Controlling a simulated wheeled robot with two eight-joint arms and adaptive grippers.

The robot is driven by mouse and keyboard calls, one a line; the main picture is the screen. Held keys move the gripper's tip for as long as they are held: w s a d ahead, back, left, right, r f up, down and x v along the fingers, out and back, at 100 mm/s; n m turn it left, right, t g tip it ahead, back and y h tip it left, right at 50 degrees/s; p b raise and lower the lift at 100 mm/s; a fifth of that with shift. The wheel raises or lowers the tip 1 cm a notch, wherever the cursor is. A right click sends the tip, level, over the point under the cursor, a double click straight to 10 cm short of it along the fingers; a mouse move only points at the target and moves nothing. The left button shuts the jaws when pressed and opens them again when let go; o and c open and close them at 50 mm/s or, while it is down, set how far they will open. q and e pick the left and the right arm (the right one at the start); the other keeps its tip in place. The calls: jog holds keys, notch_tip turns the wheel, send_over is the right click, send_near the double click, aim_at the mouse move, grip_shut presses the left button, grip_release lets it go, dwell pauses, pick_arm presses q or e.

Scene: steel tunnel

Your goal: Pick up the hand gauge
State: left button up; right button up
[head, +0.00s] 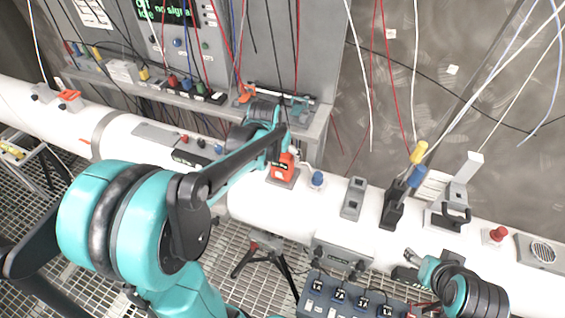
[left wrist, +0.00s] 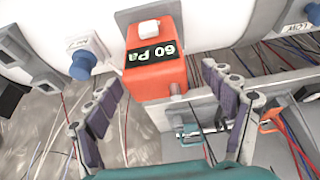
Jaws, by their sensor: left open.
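The hand gauge appears to be the orange box (head: 283,168) on a grey plate on top of the white pipe. In the left wrist view the orange box (left wrist: 158,75) shows a black display reading "60 Pa" and a white knob. My left gripper (left wrist: 168,95) is open and empty, its fingers spread to either side of the box's lower part in the picture; I see no contact. In the head view, my left arm hides most of this gripper (head: 283,140), just behind the box. My right gripper (head: 413,262) is low at the right, too small to judge.
A blue knob (head: 318,179) and a grey switch block (head: 353,198) sit on the pipe right of the box. Cables hang around the shelf and panel.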

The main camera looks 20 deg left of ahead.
pick_arm(q)
jog(key=x, duration=0.7)
jog(key=shift+s+d, duration=0.15)
jog(key=shift+r, duration=0.1)
jog(key=c, duration=1.5)
